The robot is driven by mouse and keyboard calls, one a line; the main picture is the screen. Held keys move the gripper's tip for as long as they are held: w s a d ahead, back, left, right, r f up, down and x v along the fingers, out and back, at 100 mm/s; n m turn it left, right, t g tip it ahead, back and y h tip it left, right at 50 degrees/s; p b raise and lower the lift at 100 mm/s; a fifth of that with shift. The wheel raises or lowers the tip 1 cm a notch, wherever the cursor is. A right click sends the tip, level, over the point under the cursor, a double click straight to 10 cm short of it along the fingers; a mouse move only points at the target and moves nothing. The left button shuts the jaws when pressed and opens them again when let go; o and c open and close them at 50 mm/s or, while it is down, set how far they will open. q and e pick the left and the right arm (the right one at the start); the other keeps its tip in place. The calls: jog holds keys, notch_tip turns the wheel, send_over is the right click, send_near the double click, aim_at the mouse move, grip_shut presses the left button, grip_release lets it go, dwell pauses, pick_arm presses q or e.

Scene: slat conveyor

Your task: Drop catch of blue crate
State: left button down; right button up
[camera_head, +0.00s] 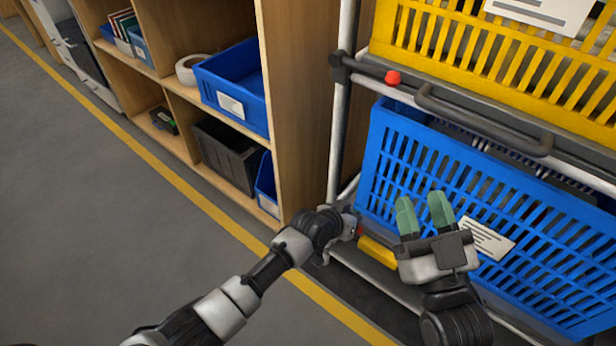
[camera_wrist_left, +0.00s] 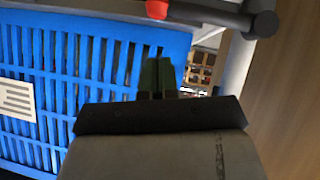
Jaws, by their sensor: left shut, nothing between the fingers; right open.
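The blue crate (camera_head: 480,190) is a slotted basket with a white label, standing in the rack below the yellow crate. A dark bar handle (camera_head: 485,122) and a red knob (camera_head: 392,78) are on the rack rail above it; I cannot tell which part is the catch. My right gripper (camera_head: 424,212) is open and empty before the crate's face, green fingers pointing up. My left gripper is shut and empty; its fingers (camera_wrist_left: 158,78) show before the blue crate (camera_wrist_left: 90,50) in the left wrist view, below the red knob (camera_wrist_left: 156,9). In the head view its fingertips are hidden.
A yellow crate (camera_head: 490,55) sits above. The rack's pale upright post (camera_head: 342,110) stands left of the crates. A wooden shelf (camera_head: 300,110) with blue and dark bins is beside it. Grey floor (camera_head: 90,210) with a yellow line is free at left.

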aim_at(362, 230)
pick_arm(q)
jog(key=shift+m+t+y, duration=0.3)
jog(key=shift+m+y, duration=0.1)
jog(key=shift+m, duration=0.1)
jog(key=f, duration=0.1)
jog(key=d+f, duration=0.1)
jog(key=s+f, duration=0.1)
jog(key=f, duration=0.1)
jog(key=shift+s+d, duration=0.1)
jog(key=shift+d, duration=0.25)
pick_arm(e)
jog(key=f+g, duration=0.1)
jog(key=d+f+g+h, duration=0.1)
jog(key=shift+f, duration=0.35)
pick_arm(q)
jog(key=shift+s+f, duration=0.15)
jog(key=shift+f, duration=0.05)
pick_arm(e)
jog(key=shift+r, duration=0.1)
